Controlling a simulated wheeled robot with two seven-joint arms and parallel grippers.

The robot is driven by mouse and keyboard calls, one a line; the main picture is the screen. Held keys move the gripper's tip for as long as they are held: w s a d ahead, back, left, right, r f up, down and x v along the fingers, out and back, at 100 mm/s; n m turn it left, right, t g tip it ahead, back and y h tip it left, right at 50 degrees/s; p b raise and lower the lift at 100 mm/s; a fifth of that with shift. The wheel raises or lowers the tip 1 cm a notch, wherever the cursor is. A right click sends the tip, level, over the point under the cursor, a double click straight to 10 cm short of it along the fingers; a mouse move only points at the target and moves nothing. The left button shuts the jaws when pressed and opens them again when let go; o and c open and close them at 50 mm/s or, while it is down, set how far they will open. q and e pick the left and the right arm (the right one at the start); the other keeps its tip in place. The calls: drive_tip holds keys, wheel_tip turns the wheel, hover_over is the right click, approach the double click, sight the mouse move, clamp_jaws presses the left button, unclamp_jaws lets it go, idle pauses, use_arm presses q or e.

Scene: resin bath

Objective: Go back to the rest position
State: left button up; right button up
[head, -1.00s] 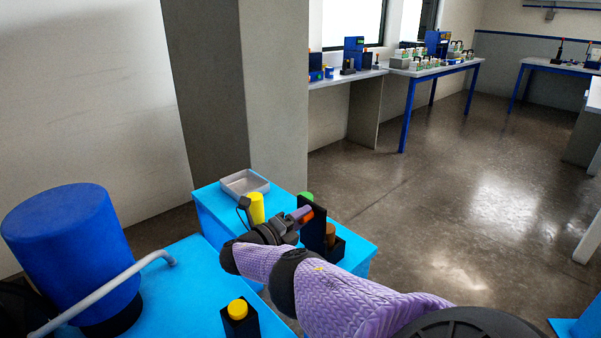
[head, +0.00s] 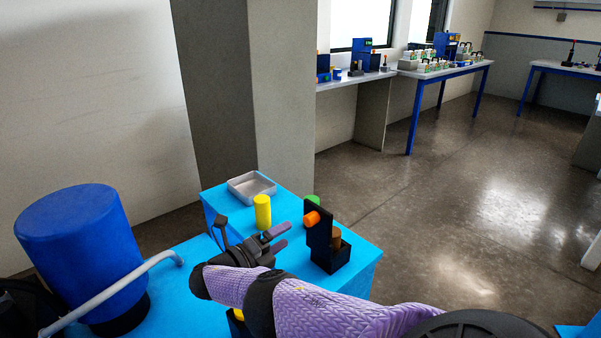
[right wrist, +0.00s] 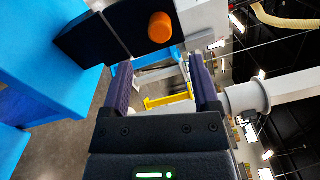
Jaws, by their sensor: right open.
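My right gripper (head: 277,240) is open and empty above the blue bench, left of the black stand (head: 319,238). Its purple-padded fingers point toward the stand and do not touch it. In the right wrist view the two fingers of the right gripper (right wrist: 157,85) are apart with nothing between them. The orange knob (head: 312,219) sticks out of the stand's upright plate. This orange knob also shows in the right wrist view (right wrist: 160,28), beyond the fingertips. My left gripper is not in view.
A yellow cylinder (head: 262,213) stands behind my right gripper, near a shallow grey tray (head: 233,190). A large blue drum (head: 80,245) with a grey pipe (head: 112,290) is at left. Open floor lies to the right.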

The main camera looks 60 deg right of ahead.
drive_tip(key=shift+v, duration=1.15)
